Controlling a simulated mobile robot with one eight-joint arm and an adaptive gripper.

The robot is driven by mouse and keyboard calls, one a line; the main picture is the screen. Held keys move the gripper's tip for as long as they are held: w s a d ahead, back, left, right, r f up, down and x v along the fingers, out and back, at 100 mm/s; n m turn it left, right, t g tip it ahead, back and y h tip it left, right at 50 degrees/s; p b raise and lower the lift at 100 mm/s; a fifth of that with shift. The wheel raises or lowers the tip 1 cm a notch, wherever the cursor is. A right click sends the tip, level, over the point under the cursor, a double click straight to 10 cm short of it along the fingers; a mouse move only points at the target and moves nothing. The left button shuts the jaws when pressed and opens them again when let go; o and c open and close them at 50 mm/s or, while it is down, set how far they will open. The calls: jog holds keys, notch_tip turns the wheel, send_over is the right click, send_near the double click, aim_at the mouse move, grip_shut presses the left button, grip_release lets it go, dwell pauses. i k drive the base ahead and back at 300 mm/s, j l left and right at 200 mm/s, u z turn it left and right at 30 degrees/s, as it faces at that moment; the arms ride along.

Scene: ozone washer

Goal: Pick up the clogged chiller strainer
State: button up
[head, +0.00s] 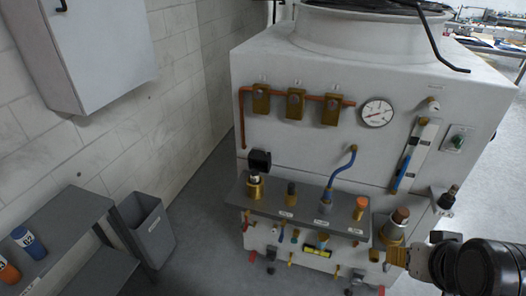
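A large brass fitting with a brown, dirty-looking cylindrical top (400,216) sits at the right end of the chiller's front shelf. It looks like the strainer, but no label on it is readable. My gripper is not clearly visible. The black and grey end of my arm (450,264) comes in from the lower right, close to the fitting's lower right side. A brass-coloured piece (398,257) lies between them. I cannot tell whether it belongs to the fitting, or whether the arm touches it. The fingertips cannot be made out.
The white chiller (300,60) carries a grey shelf (272,205) with a brass fitting (254,188), a blue hose (343,168) and an orange-topped part (360,208). Valves crowd below. A gauge (377,113) is above. A grey bin (150,228) and bench (65,225) stand left; floor between is clear.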

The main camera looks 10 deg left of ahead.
aim_at(255, 179)
jog(key=k+j+u, duration=0.2)
jog(key=j, duration=0.45)
jog(key=j+u, duration=0.15)
jog(key=j, duration=0.5)
jog(key=u, duration=2.65)
jog(key=l+z, duration=0.15)
jog(key=z, duration=2.5)
